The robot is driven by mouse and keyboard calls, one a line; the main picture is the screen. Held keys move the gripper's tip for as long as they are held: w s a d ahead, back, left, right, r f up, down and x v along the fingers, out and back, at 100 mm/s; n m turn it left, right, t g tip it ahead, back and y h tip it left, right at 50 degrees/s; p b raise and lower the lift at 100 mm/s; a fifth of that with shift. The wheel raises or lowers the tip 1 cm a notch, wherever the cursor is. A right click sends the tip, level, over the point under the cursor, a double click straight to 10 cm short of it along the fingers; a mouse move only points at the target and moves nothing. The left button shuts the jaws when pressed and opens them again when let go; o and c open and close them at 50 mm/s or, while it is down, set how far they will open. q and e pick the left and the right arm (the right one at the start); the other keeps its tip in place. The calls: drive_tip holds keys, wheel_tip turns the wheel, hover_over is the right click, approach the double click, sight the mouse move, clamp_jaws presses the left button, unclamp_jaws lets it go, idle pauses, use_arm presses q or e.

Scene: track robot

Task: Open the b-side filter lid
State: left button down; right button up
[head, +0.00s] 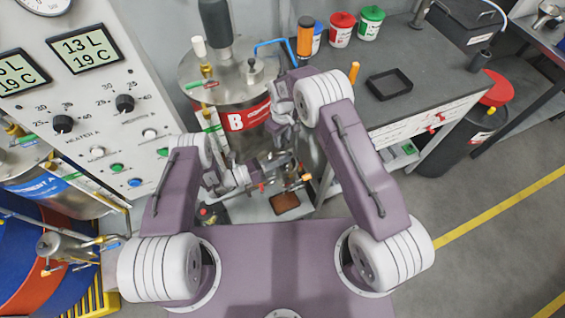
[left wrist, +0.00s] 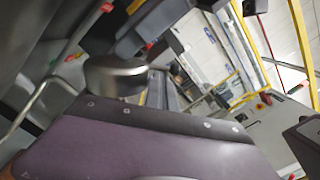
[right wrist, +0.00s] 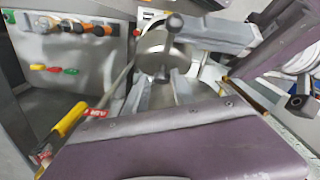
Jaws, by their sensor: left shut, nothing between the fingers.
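The B-side tank (head: 224,84) is steel with a red band marked B, at the top middle of the head view. The filter at its foot is mostly hidden behind my arms. A round steel cap with a handle (right wrist: 165,50), which looks like the filter lid, shows at the right wrist fingers. A rounded metal part (left wrist: 115,72) stands close to the left wrist camera; I cannot tell whether it is the same lid. My left gripper (head: 272,166) is shut and empty, low before the tank. My right gripper (right wrist: 160,92) is at the cap; its grip is unclear.
A control panel (head: 100,90) with knobs and displays stands at the left. A grey workbench (head: 420,55) with cups and a black tray (head: 389,82) is at the right. Hoses and valves crowd the tank's foot. The floor (head: 480,210) at the right is clear.

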sight(278, 151)
use_arm(q)
drive_tip(key=shift+w+r, duration=0.15)
use_arm(e)
drive_tip(key=shift+s+d+f, duration=0.1)
drive_tip(key=shift+s+f, duration=0.05)
drive_tip(key=shift+s, duration=0.2)
